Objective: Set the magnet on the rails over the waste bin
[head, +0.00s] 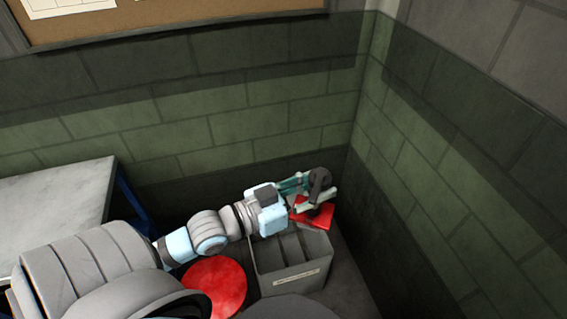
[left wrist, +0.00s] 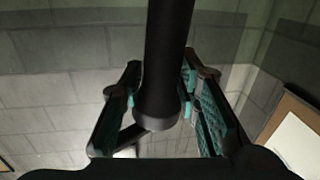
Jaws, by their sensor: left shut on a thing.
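My left gripper (head: 312,192) reaches in from the left above the far right corner of the waste bin (head: 258,277). It is shut on a dark part that I take to be the magnet (head: 320,180). In the left wrist view, a thick black cylinder (left wrist: 168,60) stands between the two teal-padded fingers (left wrist: 165,95), its rounded end near the palm. A red piece (head: 323,217) shows just below the gripper; I cannot tell whether it belongs to the magnet. The grey bin has a pale label on its front, and bars that may be the rails (head: 290,246) cross its opening. My right gripper is not in view.
A red disc (head: 216,284) is left of the bin, partly behind my arm. A grey-topped table (head: 55,195) with a blue leg stands at the left. Block walls (head: 230,115) meet in a corner close behind and right of the bin.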

